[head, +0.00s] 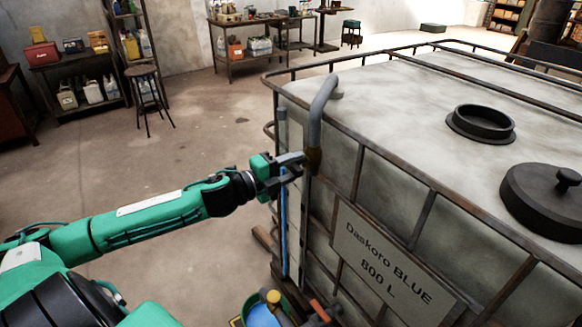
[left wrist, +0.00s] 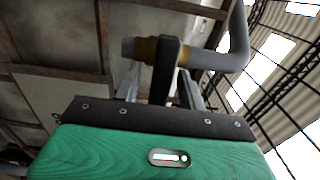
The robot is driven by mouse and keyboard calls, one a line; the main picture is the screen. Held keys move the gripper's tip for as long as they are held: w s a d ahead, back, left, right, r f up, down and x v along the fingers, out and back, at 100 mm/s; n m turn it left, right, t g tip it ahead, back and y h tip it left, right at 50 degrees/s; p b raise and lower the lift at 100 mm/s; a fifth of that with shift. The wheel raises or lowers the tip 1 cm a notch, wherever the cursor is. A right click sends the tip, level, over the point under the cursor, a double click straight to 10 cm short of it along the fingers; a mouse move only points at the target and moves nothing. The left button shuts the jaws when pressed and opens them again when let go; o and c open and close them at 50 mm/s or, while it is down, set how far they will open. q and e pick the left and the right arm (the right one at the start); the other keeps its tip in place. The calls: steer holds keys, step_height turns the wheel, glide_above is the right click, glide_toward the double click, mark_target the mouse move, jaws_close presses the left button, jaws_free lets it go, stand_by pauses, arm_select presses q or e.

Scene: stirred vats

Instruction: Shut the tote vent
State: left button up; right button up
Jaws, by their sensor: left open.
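The tote (head: 355,175) is a large pale tank in a rusty cage, labelled "Daskoro BLUE 800 L". A grey bent vent pipe (head: 320,108) comes off its top edge and runs down to a brownish fitting (head: 314,157). The left wrist view shows the pipe (left wrist: 215,60) with the brass-coloured fitting (left wrist: 147,48). A dark upright bar (left wrist: 166,72), seemingly the vent's lever, stands in front of the fitting, between my fingers. My left gripper (head: 291,166) is open beside the fitting; contact cannot be told. My right gripper is out of view.
A black round neck (head: 482,123) and a knobbed black lid (head: 546,198) are on the tote's top. A blue tube (head: 284,225) runs down its side. Below are a container with blue contents (head: 262,315) and an orange handle (head: 320,311).

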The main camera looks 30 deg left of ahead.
arm_select(q)
steer(key=shift+s+a+f, duration=0.1)
steer(key=shift+s+a, duration=0.2)
steer(key=shift+s, duration=0.35)
steer(key=shift+s+a+b, duration=0.25)
steer(key=shift+s+b, duration=0.25)
steer(key=shift+s, duration=0.15)
steer(key=shift+v, duration=0.85)
steer(key=shift+s+a, duration=0.2)
steer(key=shift+s, duration=0.35)
glide_toward(289, 169)
steer(key=shift+s, duration=1.3)
steer(key=shift+a, duration=0.45)
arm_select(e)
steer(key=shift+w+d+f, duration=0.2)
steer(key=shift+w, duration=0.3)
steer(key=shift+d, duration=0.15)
